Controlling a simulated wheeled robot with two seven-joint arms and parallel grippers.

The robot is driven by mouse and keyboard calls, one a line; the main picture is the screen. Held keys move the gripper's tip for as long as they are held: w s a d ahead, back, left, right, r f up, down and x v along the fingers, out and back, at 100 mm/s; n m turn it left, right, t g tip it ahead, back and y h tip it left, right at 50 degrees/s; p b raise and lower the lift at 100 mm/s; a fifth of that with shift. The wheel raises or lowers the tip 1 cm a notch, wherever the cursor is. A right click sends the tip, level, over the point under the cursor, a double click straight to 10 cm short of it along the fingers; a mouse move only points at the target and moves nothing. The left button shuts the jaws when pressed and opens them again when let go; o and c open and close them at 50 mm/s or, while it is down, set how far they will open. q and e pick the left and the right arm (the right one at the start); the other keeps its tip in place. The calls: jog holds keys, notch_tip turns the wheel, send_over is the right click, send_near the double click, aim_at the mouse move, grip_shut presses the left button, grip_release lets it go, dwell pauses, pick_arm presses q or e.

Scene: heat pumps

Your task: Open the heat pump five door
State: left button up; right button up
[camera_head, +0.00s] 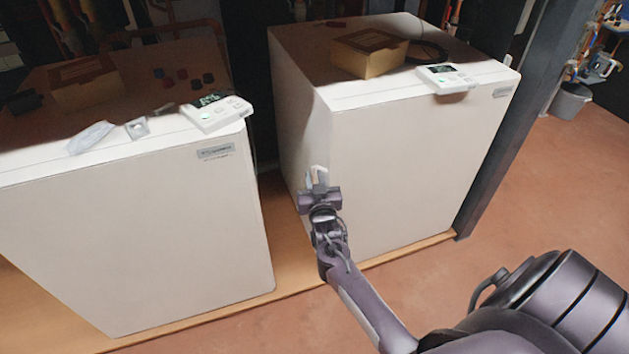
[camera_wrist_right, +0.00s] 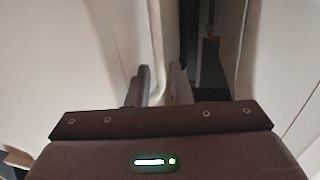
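Two white heat pumps stand side by side in the head view, the left one (camera_head: 120,240) and the right one (camera_head: 400,170). Their labels are too small to read, so I cannot tell which is number five. Both front panels look closed. My right gripper (camera_head: 318,178) is at the left front edge of the right heat pump. In the right wrist view its two fingers (camera_wrist_right: 160,85) are a little apart, with a pale vertical edge (camera_wrist_right: 161,50) between or just behind them. I cannot tell whether they grip it. My left gripper is not in view.
Cardboard boxes (camera_head: 369,52) and white control units (camera_head: 447,79) sit on the pump tops. A dark post (camera_head: 520,110) stands right of the right pump. A dark gap separates the pumps. The reddish floor (camera_head: 560,190) at right is clear.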

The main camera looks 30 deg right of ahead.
jog(key=shift+w+d, duration=0.1)
jog(key=shift+w, duration=0.1)
jog(key=shift+c, duration=0.3)
grip_shut()
jog(key=shift+s, duration=0.1)
